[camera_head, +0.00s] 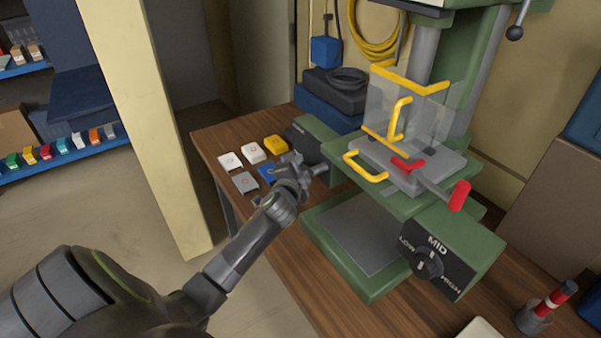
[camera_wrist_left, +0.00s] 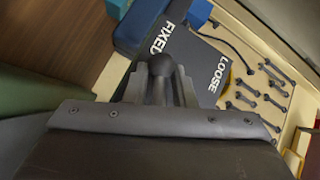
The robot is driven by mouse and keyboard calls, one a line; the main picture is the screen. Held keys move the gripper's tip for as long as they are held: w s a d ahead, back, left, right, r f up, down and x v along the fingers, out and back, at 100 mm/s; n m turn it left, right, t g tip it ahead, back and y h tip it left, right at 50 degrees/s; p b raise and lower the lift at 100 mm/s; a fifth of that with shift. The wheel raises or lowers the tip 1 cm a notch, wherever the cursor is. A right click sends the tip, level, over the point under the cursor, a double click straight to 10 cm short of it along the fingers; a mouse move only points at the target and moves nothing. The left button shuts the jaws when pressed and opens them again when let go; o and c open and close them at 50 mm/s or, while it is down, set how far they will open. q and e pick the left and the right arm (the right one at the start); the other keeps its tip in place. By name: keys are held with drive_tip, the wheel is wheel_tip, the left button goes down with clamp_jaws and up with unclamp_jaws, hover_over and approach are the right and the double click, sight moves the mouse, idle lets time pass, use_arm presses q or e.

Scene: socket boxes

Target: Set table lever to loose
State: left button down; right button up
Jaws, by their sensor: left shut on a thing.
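The table lever's dark round knob (camera_wrist_left: 160,70) shows in the left wrist view between the two fingers of my left gripper (camera_wrist_left: 160,88), which is shut on it. The lever's shaft is hidden behind the knob and fingers. A black panel (camera_wrist_left: 190,62) behind it carries the white words FIXED and LOOSE. The knob appears closer to FIXED, but the exact lever setting is unclear. In the head view my left gripper (camera_head: 300,168) is at the black-faced box (camera_head: 312,143) on the left side of the green drill press (camera_head: 397,202). My right gripper is out of view.
Several small socket boxes, including a yellow one (camera_head: 275,145) and a grey one (camera_head: 244,182), lie on the wooden table (camera_head: 217,141) beside the gripper. A clear guard (camera_head: 405,105), a red handle (camera_head: 459,195) and a speed dial (camera_head: 428,263) are on the press.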

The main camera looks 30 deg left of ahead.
use_arm(q)
wheel_tip(320, 180, up, 5)
drive_tip(key=m+t+b, duration=0.6)
drive_tip(key=m+b, duration=0.2)
drive_tip(key=b, duration=0.6)
drive_tip(key=shift+f, duration=0.15)
drive_tip(key=shift+r+m+t+b, duration=0.25)
drive_tip(key=shift+m+t+b, duration=0.05)
drive_tip(key=shift+b, duration=0.2)
drive_tip(key=shift+r+m+b, duration=0.15)
drive_tip(key=shift+m+b, duration=0.15)
drive_tip(key=shift+d+r+m+t+h+b, duration=0.15)
drive_tip(key=shift+r+m+t+h+b, duration=0.25)
drive_tip(key=shift+m+t+b, duration=0.1)
drive_tip(key=c, duration=1.5)
unclamp_jaws()
drive_tip(key=shift+s, duration=0.1)
